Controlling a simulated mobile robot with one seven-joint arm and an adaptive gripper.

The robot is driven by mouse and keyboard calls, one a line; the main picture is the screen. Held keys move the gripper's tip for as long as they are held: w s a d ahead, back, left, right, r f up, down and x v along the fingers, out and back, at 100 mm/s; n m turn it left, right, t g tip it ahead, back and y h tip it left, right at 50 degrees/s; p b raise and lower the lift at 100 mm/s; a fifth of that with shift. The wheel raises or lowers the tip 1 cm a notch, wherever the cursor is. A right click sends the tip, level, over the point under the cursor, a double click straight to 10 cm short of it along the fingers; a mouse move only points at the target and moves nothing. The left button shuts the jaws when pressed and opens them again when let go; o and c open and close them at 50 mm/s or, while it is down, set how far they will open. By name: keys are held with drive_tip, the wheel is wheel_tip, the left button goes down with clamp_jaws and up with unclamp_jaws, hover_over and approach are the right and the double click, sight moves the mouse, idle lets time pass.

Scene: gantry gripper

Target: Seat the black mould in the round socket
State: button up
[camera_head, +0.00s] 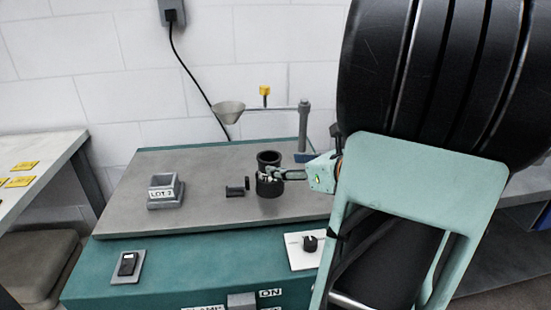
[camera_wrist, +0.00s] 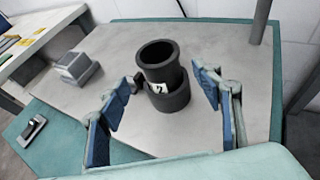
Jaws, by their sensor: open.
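The black mould (camera_wrist: 160,64) is a hollow, open-topped cylinder standing upright. Its lower end is within or on the wider black round socket (camera_wrist: 172,100); how deep it sits cannot be told. A white label with a "2" shows low on the mould's front. In the head view the mould (camera_head: 269,158) rises above the socket (camera_head: 269,189), with my gripper partly across them. My gripper (camera_wrist: 168,76) is open, its blue-padded fingers on either side of the mould with visible gaps. It also shows in the head view (camera_head: 288,173).
A grey "LOT 2" box (camera_head: 165,191) stands left on the grey plate (camera_head: 210,165). A small black part (camera_head: 237,189) lies left of the socket. Behind, a post (camera_head: 304,125) carries an arm with a funnel (camera_head: 229,112). A knob (camera_head: 310,243) sits on the front panel.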

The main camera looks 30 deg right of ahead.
drive_tip(key=v, duration=0.4)
drive_tip(key=shift+p, duration=0.35)
drive_tip(key=shift+w+a, duration=0.1)
drive_tip(key=shift+w, duration=0.05)
